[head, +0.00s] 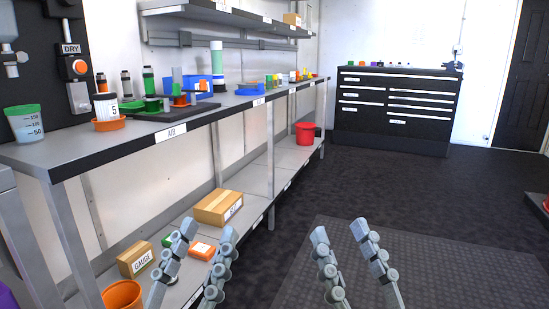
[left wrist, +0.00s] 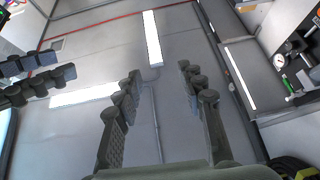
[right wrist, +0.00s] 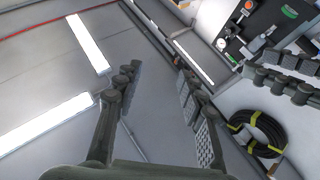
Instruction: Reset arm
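My left gripper (head: 205,238) is at the bottom of the head view, fingers pointing up and apart, with nothing between them. My right gripper (head: 340,233) is beside it to the right, also with fingers apart and empty. The left wrist view shows the left gripper's spread fingers (left wrist: 158,85) against the ceiling. The right wrist view shows the right gripper's spread fingers (right wrist: 160,85), also with ceiling behind. Neither gripper touches anything. The other gripper's fingers (left wrist: 35,80) show at the left edge of the left wrist view.
A long metal workbench (head: 230,105) with several parts runs along the left. Its lower shelf holds a cardboard box (head: 218,208), a GAUGE box (head: 136,259) and a red bucket (head: 305,133). A black drawer cabinet (head: 392,111) stands at the back. The dark floor (head: 440,195) on the right is open.

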